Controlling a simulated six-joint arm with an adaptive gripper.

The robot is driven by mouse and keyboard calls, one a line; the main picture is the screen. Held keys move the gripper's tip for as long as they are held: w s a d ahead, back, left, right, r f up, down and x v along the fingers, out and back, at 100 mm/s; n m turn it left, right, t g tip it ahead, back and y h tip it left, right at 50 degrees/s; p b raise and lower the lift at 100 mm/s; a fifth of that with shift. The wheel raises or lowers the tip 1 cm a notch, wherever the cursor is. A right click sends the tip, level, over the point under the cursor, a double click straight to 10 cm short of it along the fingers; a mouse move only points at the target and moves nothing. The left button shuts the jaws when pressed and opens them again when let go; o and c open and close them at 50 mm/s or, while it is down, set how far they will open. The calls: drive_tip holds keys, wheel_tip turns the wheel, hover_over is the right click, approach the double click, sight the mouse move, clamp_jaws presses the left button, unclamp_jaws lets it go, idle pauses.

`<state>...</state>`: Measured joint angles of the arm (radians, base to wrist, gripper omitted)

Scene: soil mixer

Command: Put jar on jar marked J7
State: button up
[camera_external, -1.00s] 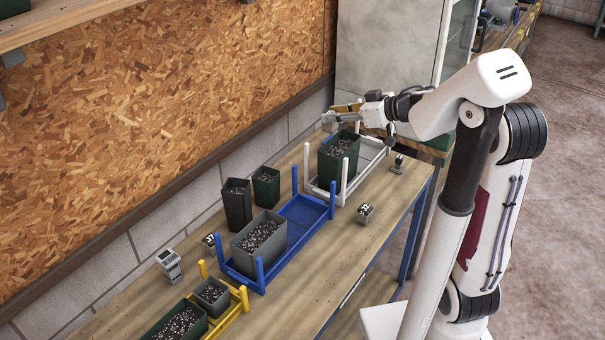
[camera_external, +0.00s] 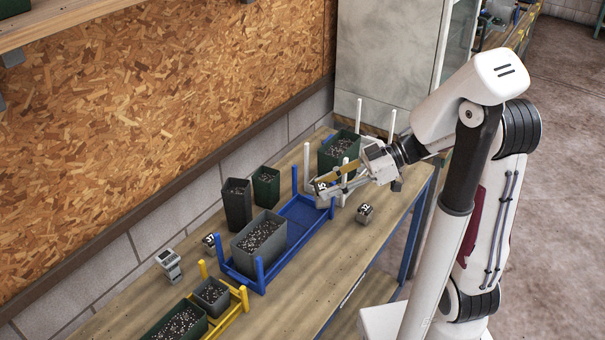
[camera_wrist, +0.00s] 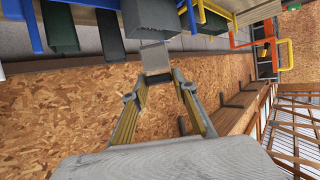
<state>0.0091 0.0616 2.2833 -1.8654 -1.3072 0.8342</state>
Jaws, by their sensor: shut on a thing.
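A small grey jar (camera_external: 321,187) with a dark label, its mark too small to read surely, is between my gripper's fingertips. My gripper (camera_external: 325,189) is shut on it, in the air near the right end of the blue tray. In the wrist view the held jar (camera_wrist: 155,58) is a plain grey block between the fingertips. A small jar (camera_external: 209,240), whose label seems to read J7, stands on the bench left of the blue tray, apart from my gripper. Another small labelled jar (camera_external: 365,213) stands on the bench at the right, near my gripper.
The blue tray (camera_external: 321,224) with corner posts holds a grey planter (camera_external: 259,237). Two dark pots (camera_external: 237,205) stand behind it. A yellow tray (camera_external: 241,307) is in front, a white one (camera_external: 308,160) behind. A small grey stacked item (camera_external: 170,265) stands at left.

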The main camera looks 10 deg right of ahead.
wheel_tip(320, 180, down, 9)
drive_tip(key=shift+f, duration=0.2)
idle(0.6)
drive_tip(key=shift+f, duration=2.9)
drive_tip(key=shift+f, duration=2.1)
drive_tip(key=shift+f, duration=0.1)
drive_tip(key=o, duration=1.1)
